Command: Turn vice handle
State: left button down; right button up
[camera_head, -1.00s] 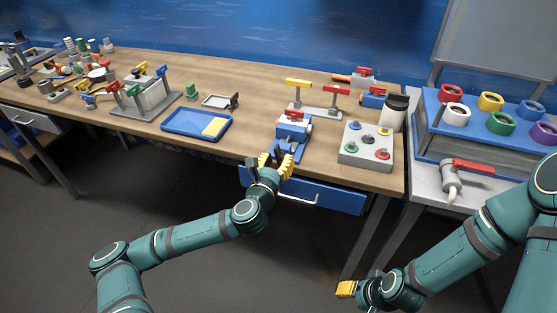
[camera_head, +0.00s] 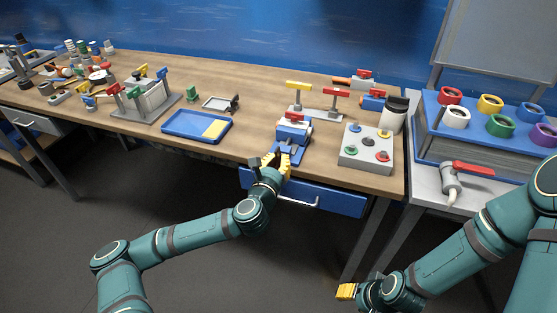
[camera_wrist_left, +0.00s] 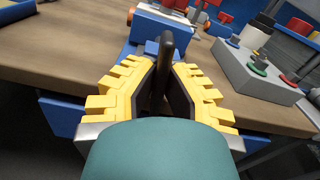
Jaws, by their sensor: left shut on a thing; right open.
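The blue vice (camera_head: 291,134) stands at the front edge of the wooden workbench, with a red part on top. In the left wrist view the vice body (camera_wrist_left: 150,27) is at the top, and its dark bar handle (camera_wrist_left: 166,48) points toward the camera. My left gripper (camera_head: 277,162) is at the bench edge in front of the vice. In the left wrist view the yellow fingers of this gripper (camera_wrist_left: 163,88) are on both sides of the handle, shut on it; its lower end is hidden. My right gripper (camera_head: 347,291) is low, away from the bench, open and empty.
A grey button box (camera_head: 366,147) stands right of the vice. A blue tray (camera_head: 180,122) lies to the left. A stand with yellow and red handles (camera_head: 316,111) is behind the vice. A blue drawer (camera_head: 335,200) is below the bench edge.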

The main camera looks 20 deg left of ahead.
pick_arm(q)
jog(key=m+p, duration=0.1)
jog(key=m, duration=0.1)
jog(key=shift+r+m+p, duration=0.15)
jog(key=shift+m+p, duration=0.15)
jog(key=shift+p, duration=0.05)
jog(key=m+p, duration=0.1)
jog(key=m, duration=0.1)
jog(key=shift+m, duration=0.4)
jog(key=m+p, duration=0.2)
jog(key=m, duration=0.1)
jog(key=shift+d+m, duration=0.15)
jog(key=shift+m, duration=0.15)
jog(key=shift+m+p, duration=0.35)
jog(key=shift+m, duration=0.95)
jog(key=shift+f, duration=0.2)
jog(key=c, duration=1.1)
grip_release()
jog(key=shift+o, duration=0.2)
